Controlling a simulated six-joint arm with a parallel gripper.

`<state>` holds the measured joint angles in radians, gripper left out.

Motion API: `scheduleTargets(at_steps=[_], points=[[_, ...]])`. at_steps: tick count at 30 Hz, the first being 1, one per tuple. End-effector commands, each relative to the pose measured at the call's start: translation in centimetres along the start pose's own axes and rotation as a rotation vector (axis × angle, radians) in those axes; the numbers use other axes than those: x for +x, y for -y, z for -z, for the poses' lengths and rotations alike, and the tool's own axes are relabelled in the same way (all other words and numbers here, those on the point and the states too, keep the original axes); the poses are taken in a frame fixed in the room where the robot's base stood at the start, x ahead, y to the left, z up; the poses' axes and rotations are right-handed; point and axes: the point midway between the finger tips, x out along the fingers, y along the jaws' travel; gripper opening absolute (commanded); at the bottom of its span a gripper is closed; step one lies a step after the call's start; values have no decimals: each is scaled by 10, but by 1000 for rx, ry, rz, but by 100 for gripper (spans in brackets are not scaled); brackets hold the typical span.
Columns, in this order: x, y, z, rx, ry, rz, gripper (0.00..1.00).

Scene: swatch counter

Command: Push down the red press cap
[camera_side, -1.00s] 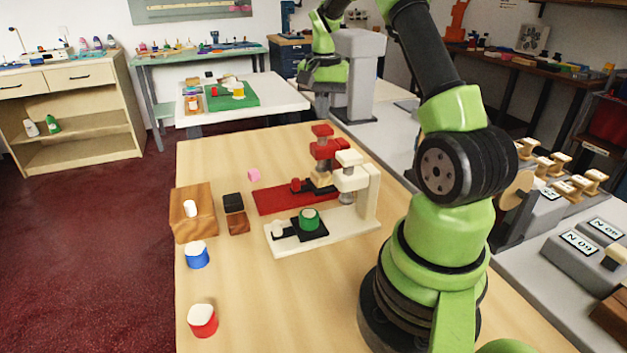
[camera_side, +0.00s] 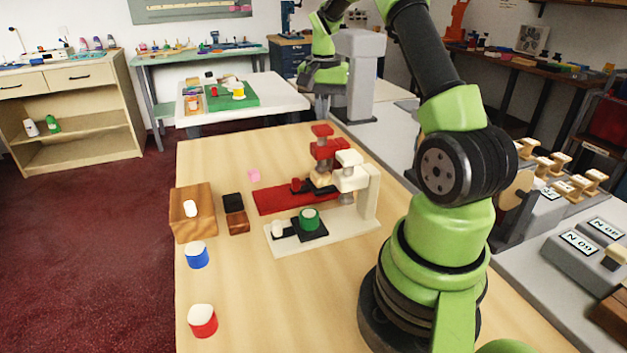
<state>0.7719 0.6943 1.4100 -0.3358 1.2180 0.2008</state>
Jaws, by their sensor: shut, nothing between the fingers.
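The red press cap (camera_side: 322,131) is the small red block on top of the red press (camera_side: 326,149) at the back of the wooden table. The red base (camera_side: 270,202) of that press lies flat on the table. My gripper (camera_side: 322,116) points down just above the red cap, with its fingers shut and nothing held. I cannot tell whether the fingertips touch the cap. A white press with a pale cap (camera_side: 349,158) stands in front and slightly right, and hides part of the red press.
A green round piece (camera_side: 309,220) sits on a black pad on the white press base (camera_side: 290,246). A wooden block (camera_side: 190,225), dark blocks (camera_side: 234,202), a blue-sided pot (camera_side: 197,258) and a red-sided pot (camera_side: 203,323) stand at left. The front middle of the table is clear.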

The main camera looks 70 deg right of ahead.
Motion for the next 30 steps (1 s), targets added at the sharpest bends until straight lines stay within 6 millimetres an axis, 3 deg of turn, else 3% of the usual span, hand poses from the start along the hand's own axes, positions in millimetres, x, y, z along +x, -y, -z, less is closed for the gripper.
scheduleTargets(at_steps=[30], points=[[21, 0, 0, 1, 1, 0, 0]])
